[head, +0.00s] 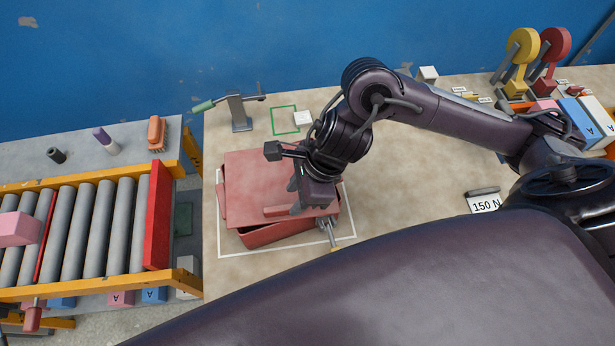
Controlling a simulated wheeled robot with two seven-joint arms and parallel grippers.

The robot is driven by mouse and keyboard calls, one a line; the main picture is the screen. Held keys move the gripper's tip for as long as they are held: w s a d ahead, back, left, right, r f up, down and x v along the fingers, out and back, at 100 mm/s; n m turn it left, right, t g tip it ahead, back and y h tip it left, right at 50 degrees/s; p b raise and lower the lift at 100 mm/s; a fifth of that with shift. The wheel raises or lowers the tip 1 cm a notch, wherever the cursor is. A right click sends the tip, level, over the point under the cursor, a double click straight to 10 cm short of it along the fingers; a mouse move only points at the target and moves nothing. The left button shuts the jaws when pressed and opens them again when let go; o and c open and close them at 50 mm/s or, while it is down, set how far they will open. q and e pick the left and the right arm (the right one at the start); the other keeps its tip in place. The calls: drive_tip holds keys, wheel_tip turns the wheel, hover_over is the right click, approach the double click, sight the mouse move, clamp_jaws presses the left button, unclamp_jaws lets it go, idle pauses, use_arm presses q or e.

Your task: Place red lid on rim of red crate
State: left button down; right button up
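The red crate (272,236) stands inside a white outline on the bench, its front wall showing below the lid. The red lid (252,177) is over the crate, set back and askew, so the crate's front edge stays uncovered. A raised red bar (278,211) runs along the lid's near part. My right gripper (297,207) comes down from above onto this bar and appears shut on it. Its fingertips are partly hidden by the gripper body. Whether the lid touches the rim at the back cannot be seen. My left gripper is not in view.
A metal clamp-like part (328,232) sits at the crate's right front corner. A green-handled stand (239,112) and a white block (303,118) are behind. A roller conveyor (95,225) with a red end stop (158,215) is left. A 150 N label (486,205) lies right.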

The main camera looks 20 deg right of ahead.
drive_tip(key=w+v, duration=0.1)
drive_tip(key=v, duration=0.6)
drive_tip(key=shift+s+r+p, duration=0.35)
drive_tip(key=shift+s, duration=0.2)
drive_tip(key=shift+d, duration=0.1)
